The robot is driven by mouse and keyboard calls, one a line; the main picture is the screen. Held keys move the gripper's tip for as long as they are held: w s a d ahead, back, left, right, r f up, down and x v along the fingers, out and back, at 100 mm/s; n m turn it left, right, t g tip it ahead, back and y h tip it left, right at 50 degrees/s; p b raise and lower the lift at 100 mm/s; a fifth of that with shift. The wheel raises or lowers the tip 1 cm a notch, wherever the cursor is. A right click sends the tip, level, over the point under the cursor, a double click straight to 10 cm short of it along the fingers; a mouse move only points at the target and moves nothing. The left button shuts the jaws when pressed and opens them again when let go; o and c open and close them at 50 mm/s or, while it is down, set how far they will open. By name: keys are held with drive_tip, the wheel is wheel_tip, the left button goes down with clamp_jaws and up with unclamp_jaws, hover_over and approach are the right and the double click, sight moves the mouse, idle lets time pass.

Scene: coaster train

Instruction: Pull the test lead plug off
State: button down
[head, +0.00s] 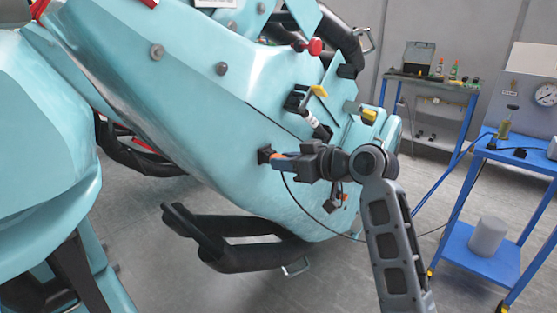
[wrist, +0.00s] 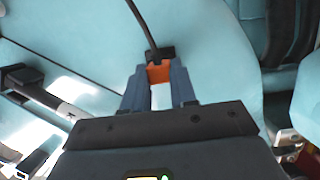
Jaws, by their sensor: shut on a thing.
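The test lead plug (head: 279,159) is a small orange block at a black fitting (head: 264,155) on the side of the teal coaster car (head: 215,125). In the wrist view the orange plug (wrist: 158,72) sits between my fingertips, with a black part (wrist: 160,53) just beyond it. My gripper (head: 287,163) is shut on the plug, coming from the right; the wrist view shows both fingers (wrist: 159,80) against its sides. The thin black lead (head: 300,206) hangs down from the plug and curves right. Whether the plug is fully seated is hidden.
A yellow-tipped lever (head: 318,91) and a yellow-ended part (head: 368,115) stick out of the car above my gripper. A black padded bar (head: 240,257) is below left. A blue trolley (head: 497,265) with a gauge box (head: 528,92) stands right. Open floor lies between.

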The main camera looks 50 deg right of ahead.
drive_tip(key=shift+s, duration=0.15)
idle(0.3)
drive_tip(key=shift+s+d, duration=0.1)
drive_tip(key=shift+s, duration=2.2)
